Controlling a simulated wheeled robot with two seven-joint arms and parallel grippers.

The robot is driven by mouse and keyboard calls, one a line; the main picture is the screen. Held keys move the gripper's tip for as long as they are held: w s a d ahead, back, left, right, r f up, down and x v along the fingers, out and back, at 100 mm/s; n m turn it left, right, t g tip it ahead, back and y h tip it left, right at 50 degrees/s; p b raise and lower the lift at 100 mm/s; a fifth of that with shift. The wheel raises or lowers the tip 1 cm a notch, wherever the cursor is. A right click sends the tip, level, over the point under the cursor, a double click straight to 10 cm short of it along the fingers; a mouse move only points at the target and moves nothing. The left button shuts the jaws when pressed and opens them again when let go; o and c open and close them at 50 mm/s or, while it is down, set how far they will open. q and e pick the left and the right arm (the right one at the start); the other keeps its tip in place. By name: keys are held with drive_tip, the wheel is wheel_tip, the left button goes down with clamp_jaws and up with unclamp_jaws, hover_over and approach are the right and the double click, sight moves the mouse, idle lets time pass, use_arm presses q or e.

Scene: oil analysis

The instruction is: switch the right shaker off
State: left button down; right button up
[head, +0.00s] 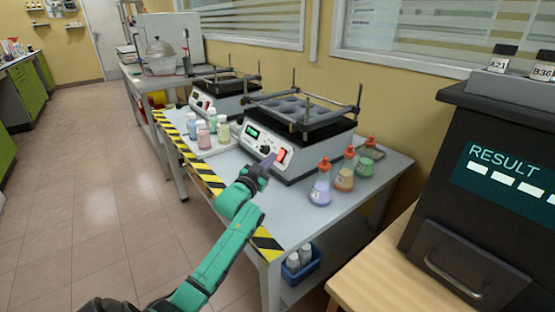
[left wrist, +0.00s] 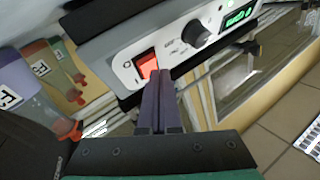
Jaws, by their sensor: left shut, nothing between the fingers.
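The right shaker (head: 256,136) is the nearer of two white shakers on the grey table. Its front panel carries a green lit display (head: 252,132), a black knob and a red rocker switch (head: 282,155). My left gripper (head: 268,160) is shut and empty, with its tips right at the front panel beside the switch. In the left wrist view, the shut fingers (left wrist: 157,76) point at the red switch (left wrist: 147,65), covering its lower edge; I cannot tell whether they touch it. The knob (left wrist: 195,33) and display (left wrist: 238,17) also show there. My right gripper is out of view.
Flasks with orange caps (head: 344,178) stand just right of the shaker. A tray of small bottles (head: 207,138) and the left shaker (head: 219,97) are to its left. A black analyser (head: 480,190) stands at the right. Floor left of the table is clear.

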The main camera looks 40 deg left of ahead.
use_arm(q)
drive_tip(key=shift+w+d+f, duration=0.1)
drive_tip(key=shift+d+f, duration=0.2)
drive_tip(key=shift+f, duration=0.4)
drive_tip(key=shift+a+p, duration=0.1)
drive_tip(key=shift+p, duration=0.2)
drive_tip(key=shift+f, duration=0.2)
idle(0.3)
drive_tip(key=s+r+p, duration=0.1)
drive_tip(key=s+a+r+p, duration=0.1)
drive_tip(key=p, duration=0.1)
drive_tip(key=s+a+r+p, duration=0.1)
drive_tip(key=s+p, duration=0.1)
drive_tip(key=shift+s+r, duration=0.1)
drive_tip(key=shift+r, duration=0.1)
drive_tip(key=shift+r, duration=0.1)
